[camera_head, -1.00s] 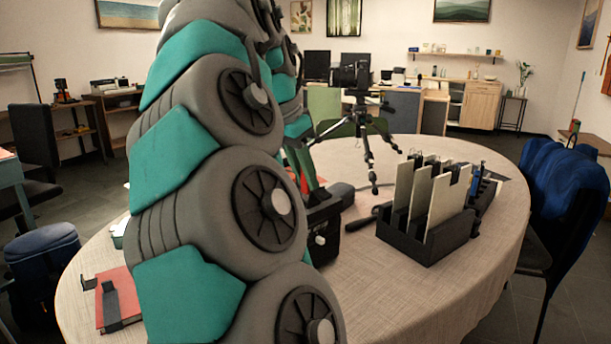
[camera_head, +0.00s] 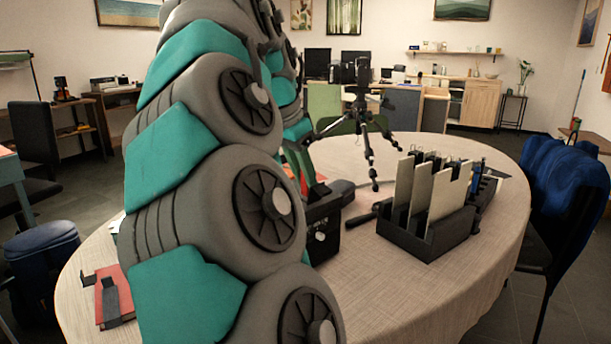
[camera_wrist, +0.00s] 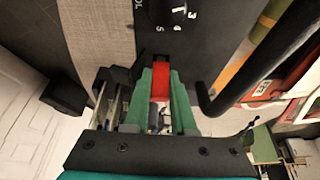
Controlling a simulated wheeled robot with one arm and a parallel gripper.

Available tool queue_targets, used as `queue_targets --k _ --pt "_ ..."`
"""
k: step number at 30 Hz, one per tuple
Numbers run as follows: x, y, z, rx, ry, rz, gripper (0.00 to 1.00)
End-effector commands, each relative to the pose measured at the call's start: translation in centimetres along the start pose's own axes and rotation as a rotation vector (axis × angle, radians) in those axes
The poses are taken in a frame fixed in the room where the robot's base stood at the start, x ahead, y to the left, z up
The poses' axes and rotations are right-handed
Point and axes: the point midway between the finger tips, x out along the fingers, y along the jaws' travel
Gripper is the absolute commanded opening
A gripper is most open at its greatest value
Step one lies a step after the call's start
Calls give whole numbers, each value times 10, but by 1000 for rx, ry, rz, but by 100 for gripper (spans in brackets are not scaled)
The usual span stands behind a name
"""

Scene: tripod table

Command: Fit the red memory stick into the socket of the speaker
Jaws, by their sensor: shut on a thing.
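The red memory stick (camera_wrist: 160,82) shows in the wrist view between the green fingers of my gripper (camera_wrist: 161,88), which are shut on it. Its far end is at the lower edge of the dark speaker panel (camera_wrist: 194,58). I cannot tell whether it is in a socket, touching or just short of the panel. The panel carries a round dial with white numerals. In the head view the black speaker (camera_head: 323,238) stands on the table, partly behind my arm.
A black rack (camera_head: 426,236) with upright pale boards stands right of the speaker on the round cloth-covered table (camera_head: 400,300). A tripod (camera_head: 366,140) stands behind. A red book (camera_head: 113,298) lies at left. The front right of the table is clear.

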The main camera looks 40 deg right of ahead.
Motion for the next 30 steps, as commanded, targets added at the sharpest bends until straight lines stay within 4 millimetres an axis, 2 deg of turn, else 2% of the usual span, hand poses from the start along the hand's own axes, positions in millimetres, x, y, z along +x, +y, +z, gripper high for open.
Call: queue_targets --k 15,30 --pt "12 1 5 0 -2 3 0" --pt "-2 0 -1 0 0 0 0"
